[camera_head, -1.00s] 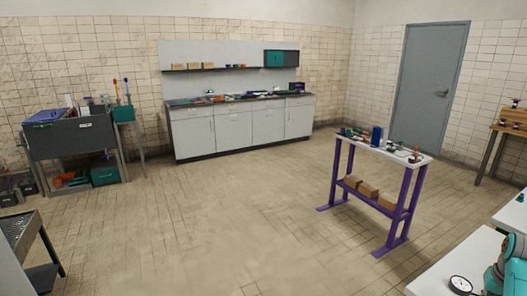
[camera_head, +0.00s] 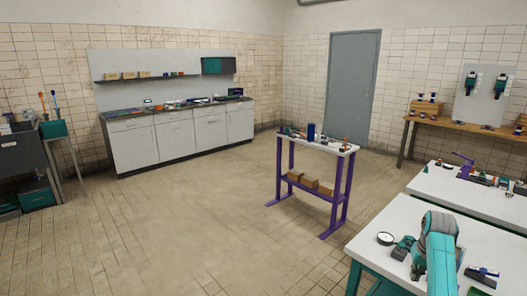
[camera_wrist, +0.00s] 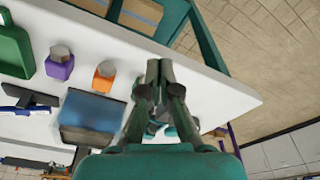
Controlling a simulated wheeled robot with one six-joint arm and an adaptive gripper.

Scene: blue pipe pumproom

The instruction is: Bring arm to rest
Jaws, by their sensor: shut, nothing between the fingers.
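My gripper (camera_wrist: 160,72) shows in the wrist view with its two dark fingers together and nothing between them. It is above or beside a white tabletop (camera_wrist: 225,95), near its edge; I cannot tell the height. My teal and grey arm shows at the lower right of the head view, in front of a white bench (camera_head: 375,222). The fingers cannot be made out there.
On the white tabletop in the wrist view are a blue-topped box (camera_wrist: 92,112), an orange block (camera_wrist: 104,78), a purple block (camera_wrist: 59,66) and a green item (camera_wrist: 14,45). A purple-legged table (camera_head: 342,190) stands mid-room. Open floor (camera_head: 200,230) lies left of it.

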